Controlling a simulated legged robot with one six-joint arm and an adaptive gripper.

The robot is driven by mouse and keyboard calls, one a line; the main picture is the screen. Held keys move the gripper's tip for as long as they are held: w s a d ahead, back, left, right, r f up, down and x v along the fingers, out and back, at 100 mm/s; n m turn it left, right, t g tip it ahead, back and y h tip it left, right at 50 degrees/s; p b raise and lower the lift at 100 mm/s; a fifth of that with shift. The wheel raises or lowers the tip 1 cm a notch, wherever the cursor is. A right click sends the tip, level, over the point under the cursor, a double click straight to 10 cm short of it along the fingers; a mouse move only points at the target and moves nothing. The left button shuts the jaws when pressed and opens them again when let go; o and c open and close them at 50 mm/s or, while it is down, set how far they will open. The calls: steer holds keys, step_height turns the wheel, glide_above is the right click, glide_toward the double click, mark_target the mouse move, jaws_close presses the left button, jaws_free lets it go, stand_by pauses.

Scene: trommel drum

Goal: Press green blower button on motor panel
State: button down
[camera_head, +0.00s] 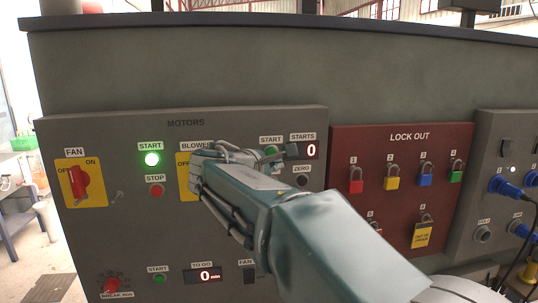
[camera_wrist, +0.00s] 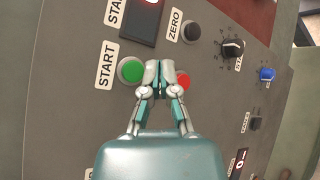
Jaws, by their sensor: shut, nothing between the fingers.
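The grey motor panel (camera_head: 128,220) stands in front of me. Its blower section has a BLOWER label (camera_head: 195,146) and a green start button (camera_head: 271,151), partly hidden by my arm in the head view. In the wrist view the green button (camera_wrist: 131,70) sits beside the START label and looks unlit. My gripper (camera_wrist: 160,68) is shut and empty. Its fingertips appear between the green button and a red button (camera_wrist: 183,80), overlapping the edges of both in the picture. I cannot tell whether they touch the panel.
The fan section has a lit green start button (camera_head: 152,159), a red stop button (camera_head: 156,190) and a red switch (camera_head: 79,183). A black ZERO button (camera_wrist: 191,32) and a knob (camera_wrist: 233,47) are close by. The red lock-out board (camera_head: 379,150) with several padlocks stands to the right.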

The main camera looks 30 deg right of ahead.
mark_target(272, 153)
steer(key=w, duration=0.3)
steer(key=shift+d, duration=0.3)
steer(key=shift+w+d, duration=0.1)
stand_by(1.1)
steer(key=shift+w+d+r, duration=0.1)
steer(key=shift+w, duration=0.15)
steer(key=shift+w+d, duration=0.1)
steer(key=shift+w, duration=0.3)
stand_by(0.8)
steer(key=shift+s, duration=0.1)
steer(key=shift+s+a, duration=0.25)
steer(key=shift+s, duration=0.5)
